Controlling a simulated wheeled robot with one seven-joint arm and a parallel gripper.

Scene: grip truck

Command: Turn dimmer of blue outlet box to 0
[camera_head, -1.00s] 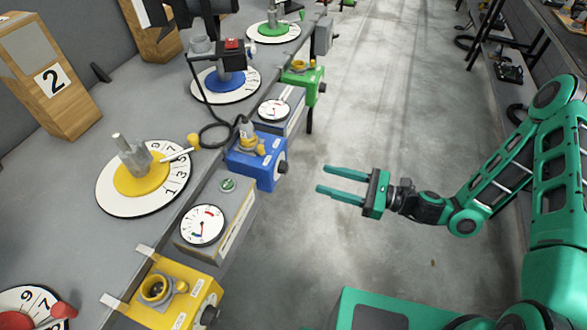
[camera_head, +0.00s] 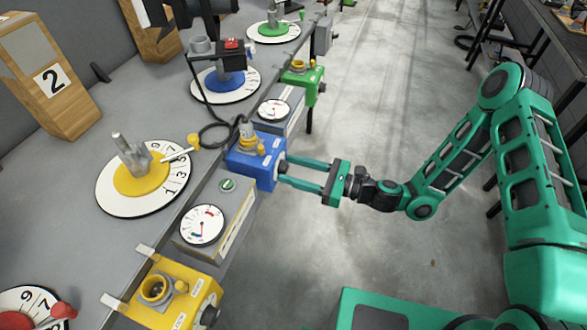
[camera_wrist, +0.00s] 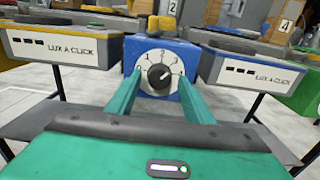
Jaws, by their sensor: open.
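The blue outlet box (camera_head: 254,165) is fixed at the edge of the grey bench, with a plug and cable in its top. In the wrist view the blue outlet box (camera_wrist: 188,56) faces me, and its black dimmer knob (camera_wrist: 159,76) sits on a white numbered dial (camera_wrist: 160,62). The knob's white pointer line slants to the upper right, toward about 3. My gripper (camera_head: 283,170) is open, level with the dial, with its green fingers (camera_wrist: 157,100) on the left and right of the knob. Whether a finger touches the knob cannot be told.
A yellow outlet box (camera_head: 172,291) is nearer and a green outlet box (camera_head: 305,84) is farther along the bench. Gauge boxes (camera_head: 217,212) flank the blue box. The aisle floor (camera_head: 300,260) on the right is clear.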

